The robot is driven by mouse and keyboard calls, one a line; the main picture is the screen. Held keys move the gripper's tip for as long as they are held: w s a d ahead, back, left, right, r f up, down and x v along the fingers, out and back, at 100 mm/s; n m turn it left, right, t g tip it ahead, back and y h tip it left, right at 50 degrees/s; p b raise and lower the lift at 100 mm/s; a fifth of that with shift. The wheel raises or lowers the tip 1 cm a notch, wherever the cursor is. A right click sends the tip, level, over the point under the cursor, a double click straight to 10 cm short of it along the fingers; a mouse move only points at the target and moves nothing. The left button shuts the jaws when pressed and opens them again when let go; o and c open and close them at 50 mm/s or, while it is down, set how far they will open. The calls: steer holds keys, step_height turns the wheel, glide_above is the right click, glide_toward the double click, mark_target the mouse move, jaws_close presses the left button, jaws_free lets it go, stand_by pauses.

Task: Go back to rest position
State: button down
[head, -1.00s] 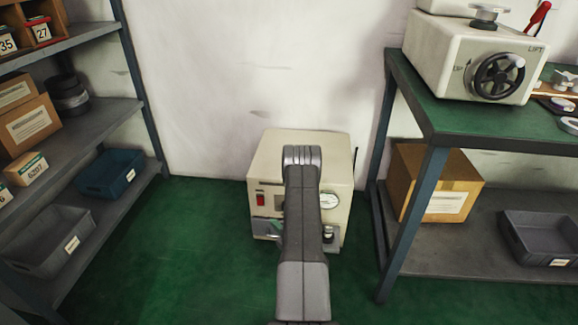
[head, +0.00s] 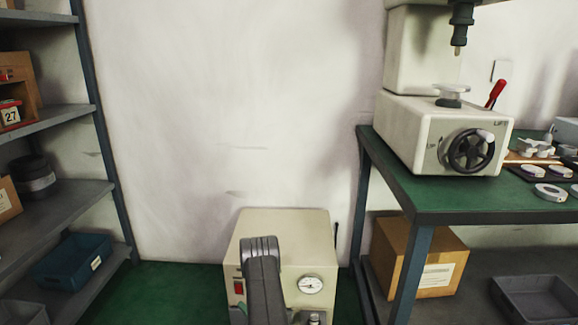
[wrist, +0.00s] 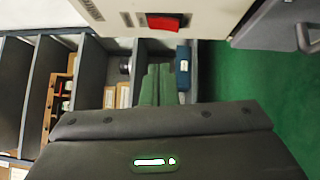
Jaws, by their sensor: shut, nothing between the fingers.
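My gripper (wrist: 158,72) shows in the wrist view as two greenish fingers side by side, just above the dark wrist housing. The fingers are shut and hold nothing. In the head view my dark grey arm rises at the bottom centre, in front of a cream machine (head: 282,232) with a red switch and a round gauge. The arm and the lower picture edge hide the gripper there. In the wrist view a cream panel with a red switch (wrist: 163,22) is close above the fingers.
A shelf rack with a blue bin (head: 72,262) stands on the left. On the right, a green-topped bench (head: 450,205) carries a cream press (head: 415,135) with a black handwheel. A cardboard box (head: 405,262) and a grey bin (head: 540,298) sit beneath. Green floor shows between them.

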steer(key=v, duration=0.3)
steer(key=shift+r, duration=0.15)
steer(key=shift+a, duration=0.1)
